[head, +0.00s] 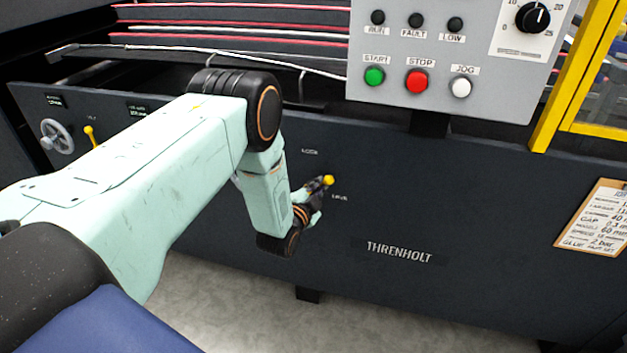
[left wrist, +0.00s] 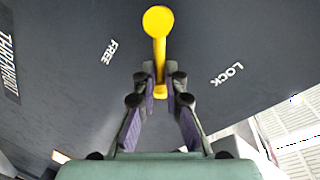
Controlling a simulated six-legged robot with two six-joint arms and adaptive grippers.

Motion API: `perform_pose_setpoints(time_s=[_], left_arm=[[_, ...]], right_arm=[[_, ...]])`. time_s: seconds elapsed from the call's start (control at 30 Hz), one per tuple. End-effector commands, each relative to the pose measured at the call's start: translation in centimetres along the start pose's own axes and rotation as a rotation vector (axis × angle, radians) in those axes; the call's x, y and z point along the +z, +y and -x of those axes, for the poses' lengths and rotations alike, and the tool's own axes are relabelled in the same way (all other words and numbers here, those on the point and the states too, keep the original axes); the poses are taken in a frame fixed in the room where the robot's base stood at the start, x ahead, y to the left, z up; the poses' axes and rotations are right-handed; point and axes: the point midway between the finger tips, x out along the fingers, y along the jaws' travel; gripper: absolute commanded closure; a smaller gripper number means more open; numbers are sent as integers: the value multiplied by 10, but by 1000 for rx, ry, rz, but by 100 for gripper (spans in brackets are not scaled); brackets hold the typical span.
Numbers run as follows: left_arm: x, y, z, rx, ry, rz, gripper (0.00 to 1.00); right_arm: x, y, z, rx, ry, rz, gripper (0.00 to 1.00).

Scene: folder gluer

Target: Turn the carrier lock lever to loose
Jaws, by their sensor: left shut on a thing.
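The carrier lock lever is yellow with a round knob (head: 328,180) and sits on the dark machine front panel. In the left wrist view the lever (left wrist: 158,22) points up the picture, between the printed words FREE (left wrist: 107,52) on the left and LOCK (left wrist: 227,74) on the right. It lines up with neither word. My left gripper (head: 312,196) is at the lever; in the wrist view its fingers (left wrist: 161,82) are closed on the lever's shaft below the knob. The fingers hide part of the shaft and pivot. My right gripper is not in view.
A grey control box (head: 440,55) with buttons and a dial hangs above right. A handwheel (head: 57,136) and another yellow lever (head: 91,135) are at the far left. A yellow guard frame (head: 570,90) and clipboard (head: 600,220) are at right. The panel around the lever is clear.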

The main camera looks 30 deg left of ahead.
Motion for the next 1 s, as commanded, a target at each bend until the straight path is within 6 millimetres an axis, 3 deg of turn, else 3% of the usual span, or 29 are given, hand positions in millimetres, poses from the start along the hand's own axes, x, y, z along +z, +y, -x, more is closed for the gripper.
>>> perform_pose_setpoints(time_s=[0.07, 0.6, 1.0], left_arm=[[-8, 4, -2, 1, 4, -76, 100], [-2, 30, -6, -4, -82, -529, 100], [2, 37, -8, -6, -116, -689, 100]], right_arm=[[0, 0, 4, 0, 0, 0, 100], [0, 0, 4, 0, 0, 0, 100], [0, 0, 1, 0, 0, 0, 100]])
